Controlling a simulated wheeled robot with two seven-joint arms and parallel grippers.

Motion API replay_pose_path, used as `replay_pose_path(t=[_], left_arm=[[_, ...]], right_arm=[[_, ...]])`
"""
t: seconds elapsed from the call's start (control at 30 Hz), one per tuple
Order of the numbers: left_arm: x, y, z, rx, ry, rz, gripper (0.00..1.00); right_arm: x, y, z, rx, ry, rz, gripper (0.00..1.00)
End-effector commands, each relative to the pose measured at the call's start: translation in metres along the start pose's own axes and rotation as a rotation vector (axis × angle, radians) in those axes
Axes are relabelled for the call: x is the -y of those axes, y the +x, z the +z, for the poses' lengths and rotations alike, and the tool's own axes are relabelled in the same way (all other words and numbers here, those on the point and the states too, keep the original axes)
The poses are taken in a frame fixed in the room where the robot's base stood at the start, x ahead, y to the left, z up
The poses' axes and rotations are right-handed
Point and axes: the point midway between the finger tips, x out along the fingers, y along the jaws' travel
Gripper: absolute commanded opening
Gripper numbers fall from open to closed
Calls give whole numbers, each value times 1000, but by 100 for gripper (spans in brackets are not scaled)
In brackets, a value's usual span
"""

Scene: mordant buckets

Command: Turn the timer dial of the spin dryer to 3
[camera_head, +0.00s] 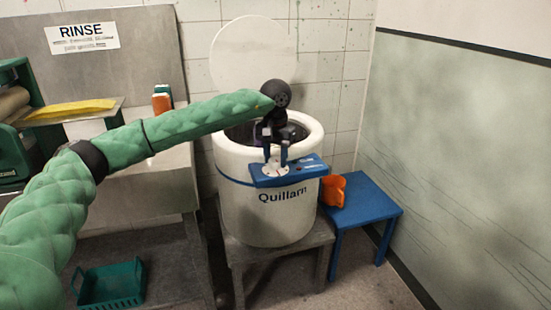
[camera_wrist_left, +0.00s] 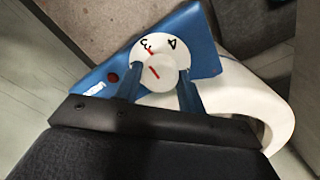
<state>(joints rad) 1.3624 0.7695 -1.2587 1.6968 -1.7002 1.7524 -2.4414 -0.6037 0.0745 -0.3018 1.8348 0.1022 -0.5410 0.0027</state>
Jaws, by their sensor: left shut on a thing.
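The spin dryer (camera_head: 262,215) is a white drum marked "Quillan" with a blue control panel (camera_head: 308,172) on its front rim. The white timer dial (camera_head: 269,176) sits on that panel; in the left wrist view the dial (camera_wrist_left: 135,62) shows the numerals 3 and 4. A short red mark lies beside the 3, and another red line is on the raised centre knob (camera_wrist_left: 157,76). My left gripper (camera_head: 276,162) reaches down from above, its two blue fingers shut on the knob's sides. The fingers and palm hide the dial's near part. My right gripper is out of view.
The dryer's round white lid (camera_head: 252,50) stands raised at the back. A blue stool (camera_head: 362,200) with an orange object (camera_head: 334,189) is close on the right. A sink counter (camera_head: 150,180) is left, and a green crate (camera_head: 110,286) lies on the floor. A red button (camera_wrist_left: 112,78) is beside the dial.

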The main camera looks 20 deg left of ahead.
Motion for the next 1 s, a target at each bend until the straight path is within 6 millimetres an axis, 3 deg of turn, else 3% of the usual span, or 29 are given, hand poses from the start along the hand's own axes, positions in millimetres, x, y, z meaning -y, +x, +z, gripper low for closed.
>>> replay_pose_path(t=[0.27, 0.3, 0.4, 0.77, 1.0], left_arm=[[0, 0, 0, -1, -1, 0, 16], [0, 0, 0, -1, -1, 0, 47], [0, 0, 0, -1, -1, 0, 61], [0, -3, 0, -1, -1, 0, 61], [0, -27, 0, -1, -1, 0, 61]], right_arm=[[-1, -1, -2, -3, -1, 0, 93], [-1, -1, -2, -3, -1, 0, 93], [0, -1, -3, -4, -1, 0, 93], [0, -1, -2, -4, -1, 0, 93], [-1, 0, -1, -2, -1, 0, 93]])
